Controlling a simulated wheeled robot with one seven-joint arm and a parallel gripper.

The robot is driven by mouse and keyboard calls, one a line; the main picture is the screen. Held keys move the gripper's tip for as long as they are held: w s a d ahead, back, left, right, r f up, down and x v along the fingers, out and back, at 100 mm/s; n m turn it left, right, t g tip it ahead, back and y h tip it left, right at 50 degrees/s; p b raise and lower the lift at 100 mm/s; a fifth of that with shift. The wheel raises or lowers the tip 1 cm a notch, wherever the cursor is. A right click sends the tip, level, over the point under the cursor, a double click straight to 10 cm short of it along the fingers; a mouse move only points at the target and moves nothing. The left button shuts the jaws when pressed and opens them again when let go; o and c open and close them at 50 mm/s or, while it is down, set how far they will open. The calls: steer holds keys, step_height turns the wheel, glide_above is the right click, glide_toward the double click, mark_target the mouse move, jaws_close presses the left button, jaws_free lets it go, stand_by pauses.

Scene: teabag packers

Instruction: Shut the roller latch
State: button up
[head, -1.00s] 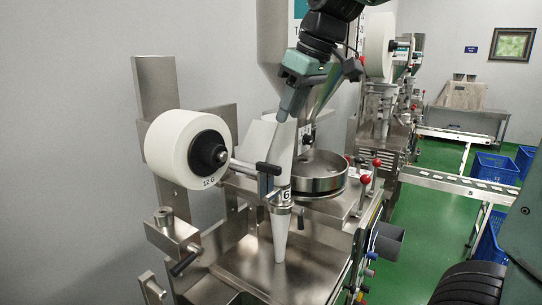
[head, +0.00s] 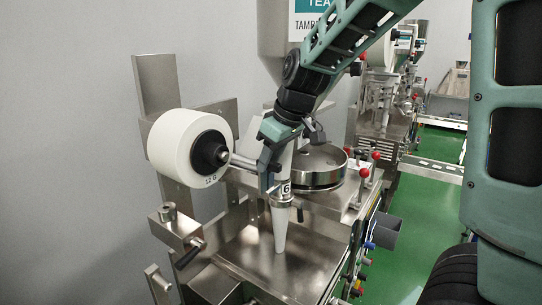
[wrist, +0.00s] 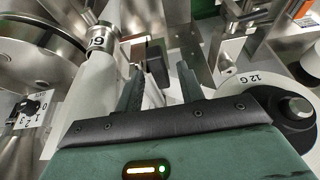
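My gripper (head: 266,172) points down beside the white forming tube (head: 281,225), which carries a "6" label. In the wrist view its two dark fingers (wrist: 160,88) stand apart with a gap between them. A black handle (wrist: 156,62) on a metal bracket appears beyond and between the fingertips; I cannot tell whether they touch it. In the head view the gripper hides this handle. Another black-handled lever (head: 190,254) sits on a metal block at the lower left, away from the gripper. Neither part is marked as the roller latch, and I cannot tell which it is.
A white paper roll (head: 168,145) on a black hub stands left of the gripper. A round steel pan (head: 320,178) is close on the right, with red-knobbed levers (head: 364,173) beyond. The steel deck (head: 250,262) below is clear in front of the tube.

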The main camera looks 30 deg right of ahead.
jaws_close()
steer(key=shift+b, duration=0.4)
steer(key=n+b, duration=0.1)
steer(key=b, duration=0.2)
steer(key=n+b, duration=0.1)
steer(key=shift+w+d+f+n+y, duration=0.2)
steer(key=shift+d+f+n+y, duration=0.1)
steer(key=shift+d+y, duration=0.1)
steer(key=shift+w+d+r+n+g+y+b, duration=0.2)
steer(key=shift+w+n+g+b, duration=0.6)
steer(key=shift+n, duration=1.75)
steer(key=shift+w+d+r+n+g+y+b, duration=0.1)
steer(key=shift+w+n+g+y+b, duration=0.3)
steer(key=shift+n+g, duration=1.5)
steer(key=shift+w+d+r+n+g+y+b, duration=0.1)
steer(key=shift+w+n+g+b, duration=0.45)
steer(key=shift+n, duration=2.7)
steer(key=shift+s+a+t, duration=0.1)
steer(key=shift+s+t, duration=0.1)
steer(key=shift+t, duration=0.05)
